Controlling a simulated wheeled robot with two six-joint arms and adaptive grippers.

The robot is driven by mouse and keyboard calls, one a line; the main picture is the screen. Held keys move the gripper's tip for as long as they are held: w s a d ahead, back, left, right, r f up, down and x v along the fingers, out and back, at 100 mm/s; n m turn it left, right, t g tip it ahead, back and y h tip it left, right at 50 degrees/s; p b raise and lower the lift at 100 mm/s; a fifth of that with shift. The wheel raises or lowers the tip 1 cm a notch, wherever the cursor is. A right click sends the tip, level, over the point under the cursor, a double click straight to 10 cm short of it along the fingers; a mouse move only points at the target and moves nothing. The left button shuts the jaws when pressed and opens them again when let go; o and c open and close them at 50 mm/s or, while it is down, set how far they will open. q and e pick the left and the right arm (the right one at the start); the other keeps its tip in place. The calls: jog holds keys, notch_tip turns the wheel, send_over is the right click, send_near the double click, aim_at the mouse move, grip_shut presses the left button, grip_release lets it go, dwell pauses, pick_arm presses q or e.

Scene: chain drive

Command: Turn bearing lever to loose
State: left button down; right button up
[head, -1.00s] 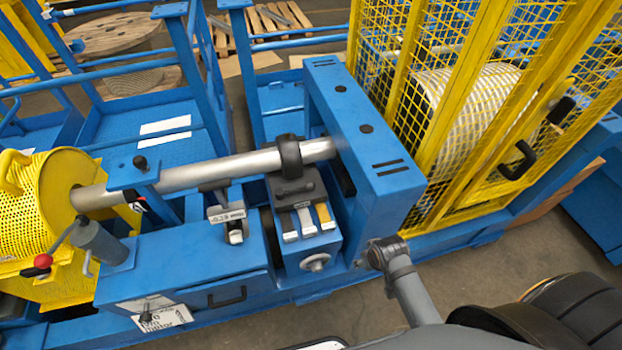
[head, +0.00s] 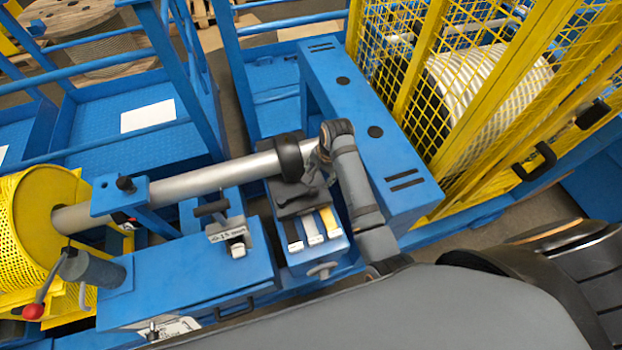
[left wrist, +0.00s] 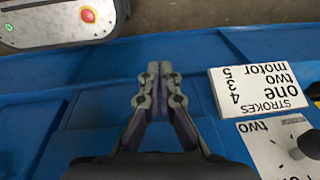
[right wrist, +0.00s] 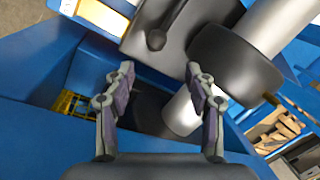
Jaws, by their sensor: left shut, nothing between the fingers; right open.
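The bearing lever (right wrist: 156,38) shows in the right wrist view as a dark, rounded-ended arm on a dark bearing block (right wrist: 190,22). In the head view the block (head: 286,190) sits beside a black collar (head: 289,158) around the steel shaft; the lever there is mostly hidden by my right gripper. My right gripper (right wrist: 163,88) is open and empty, its fingers short of the lever and below it in the right wrist view. It also shows in the head view (head: 316,172) over the block's right side. My left gripper (left wrist: 153,72) is shut and empty above a blue surface.
The steel shaft (head: 190,184) runs from the yellow drum (head: 30,215) to the blue frame beam (head: 365,130), close beside my right gripper. White and yellow tabs (head: 328,222) stand before the block. A yellow mesh cage (head: 470,100) is at right.

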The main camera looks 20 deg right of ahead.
aim_at(315, 189)
jog(key=f, duration=0.4)
jog(key=a+f, duration=0.1)
jog(key=f, duration=0.2)
jog(key=shift+w+f, duration=0.1)
jog(key=shift+w, duration=0.1)
jog(key=shift+w+f, duration=0.2)
jog(key=shift+f, duration=0.85)
jog(key=shift+s+f, duration=0.1)
jog(key=shift+f, duration=0.05)
jog(key=shift+c, duration=1)
jog(key=c, duration=0.7)
grip_shut()
pick_arm(q)
jog(key=s, duration=0.3)
jog(key=shift+s, duration=0.4)
